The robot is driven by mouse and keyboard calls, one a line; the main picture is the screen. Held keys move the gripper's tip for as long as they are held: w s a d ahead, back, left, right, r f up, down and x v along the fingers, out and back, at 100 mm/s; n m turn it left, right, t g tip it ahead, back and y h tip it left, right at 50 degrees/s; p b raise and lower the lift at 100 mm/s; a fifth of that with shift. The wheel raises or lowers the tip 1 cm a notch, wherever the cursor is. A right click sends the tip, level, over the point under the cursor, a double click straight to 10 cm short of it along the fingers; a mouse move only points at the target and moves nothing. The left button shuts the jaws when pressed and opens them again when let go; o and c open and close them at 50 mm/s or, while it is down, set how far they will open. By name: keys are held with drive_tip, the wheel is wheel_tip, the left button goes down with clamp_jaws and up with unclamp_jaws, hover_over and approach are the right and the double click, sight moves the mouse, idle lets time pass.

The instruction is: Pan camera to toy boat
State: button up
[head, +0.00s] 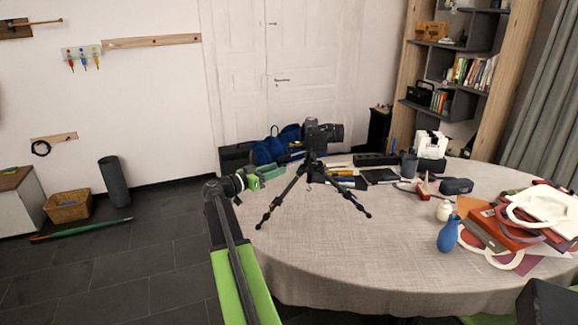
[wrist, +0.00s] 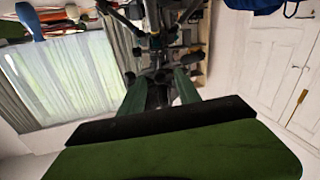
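A black camera (head: 322,134) sits on a black tripod (head: 312,172) on the table, its lens pointing right. The tripod also shows in the wrist view (wrist: 155,40), beyond my fingers. My gripper (head: 258,180), with green fingers, is at the table's left edge, left of the tripod and lower than the camera. In the wrist view my gripper (wrist: 160,82) has its fingers apart, with dark tripod parts seen between them; they look clear of it in the head view. I cannot make out a toy boat for sure; a small red and pale object (head: 424,188) lies right of the tripod.
The round table (head: 340,255) has a grey cloth, bare at the front. Pens, boxes and a dark case (head: 456,186) lie at the back.

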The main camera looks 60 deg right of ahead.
drive_tip(key=x, duration=0.6)
drive_tip(key=shift+d, duration=0.2)
clamp_jaws()
drive_tip(key=shift+a, duration=0.1)
idle(1.0)
